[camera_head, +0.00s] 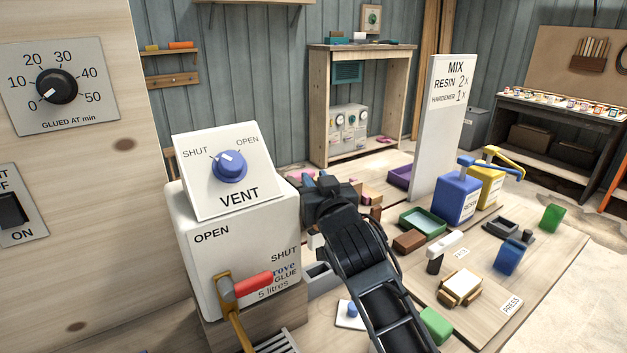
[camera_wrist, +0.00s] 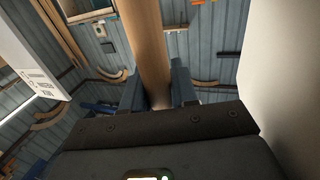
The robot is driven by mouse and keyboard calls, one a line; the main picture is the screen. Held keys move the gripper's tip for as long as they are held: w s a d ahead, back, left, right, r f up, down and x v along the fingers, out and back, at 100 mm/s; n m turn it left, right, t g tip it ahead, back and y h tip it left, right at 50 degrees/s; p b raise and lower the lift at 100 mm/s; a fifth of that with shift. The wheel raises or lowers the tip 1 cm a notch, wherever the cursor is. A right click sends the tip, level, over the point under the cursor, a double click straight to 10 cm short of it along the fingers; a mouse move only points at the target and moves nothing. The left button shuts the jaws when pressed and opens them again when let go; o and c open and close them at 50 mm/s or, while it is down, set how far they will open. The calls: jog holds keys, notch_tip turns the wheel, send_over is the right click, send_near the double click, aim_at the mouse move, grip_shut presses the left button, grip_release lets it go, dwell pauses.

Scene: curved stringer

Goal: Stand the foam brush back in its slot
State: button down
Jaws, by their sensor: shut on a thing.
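My gripper (camera_head: 317,180) is in the middle of the head view, just right of the white glue tank (camera_head: 215,255), with its blue fingers pointing away. In the wrist view its two blue fingers (camera_wrist: 157,88) are shut on a thick, round wooden handle (camera_wrist: 149,45), which runs up out of the picture. This looks like the foam brush's handle, but no foam head shows. In the head view I cannot make out the brush. I cannot identify its slot; a grey open container (camera_head: 320,278) beside the tank is partly covered by my arm.
A VENT dial box (camera_head: 228,172) and a red-handled tap (camera_head: 245,287) are at the tank. To the right, the bench holds a green tray (camera_head: 422,222), blue pump can (camera_head: 458,198), yellow can (camera_head: 487,185) and several blocks. A tall MIX sign (camera_head: 443,130) stands behind.

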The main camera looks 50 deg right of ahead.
aim_at(319, 241)
notch_tip(319, 241, down, 10)
jog(key=b, duration=0.8)
dwell(0.6)
jog(key=shift+f+b, duration=1.55)
jog(key=shift+b, duration=0.2)
dwell(0.3)
jog(key=shift+c, duration=1.2)
grip_release()
notch_tip(319, 241, up, 9)
jog(key=p, duration=0.7)
dwell(0.4)
